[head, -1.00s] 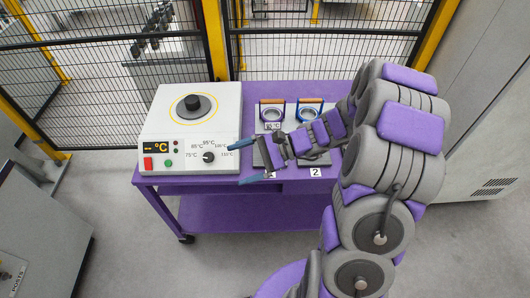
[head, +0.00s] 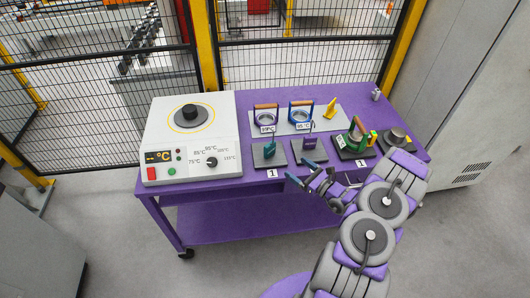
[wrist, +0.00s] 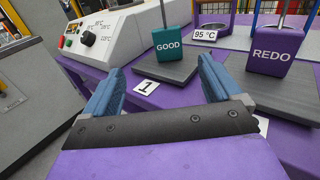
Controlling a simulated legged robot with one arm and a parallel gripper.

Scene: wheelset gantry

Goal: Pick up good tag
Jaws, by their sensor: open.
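The good tag is a teal block marked GOOD. It stands on the left dark stand plate in the head view (head: 269,150), and its label is readable in the wrist view (wrist: 168,47). My gripper (head: 299,173) is open and empty, with blue fingers. It is in front of and to the right of the good tag in the head view. In the wrist view, the tag is beyond the gap between my fingers (wrist: 163,80), apart from them. A purple redo tag (wrist: 272,52) stands on the neighbouring plate, to the right.
A white heater unit (head: 188,135) stands at the left of the purple table (head: 215,208). Ring holders (head: 299,115) stand on a grey mat behind the tags. A green-handled ring (head: 355,138) and a metal disc (head: 395,136) are at the right. A mesh fence is behind.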

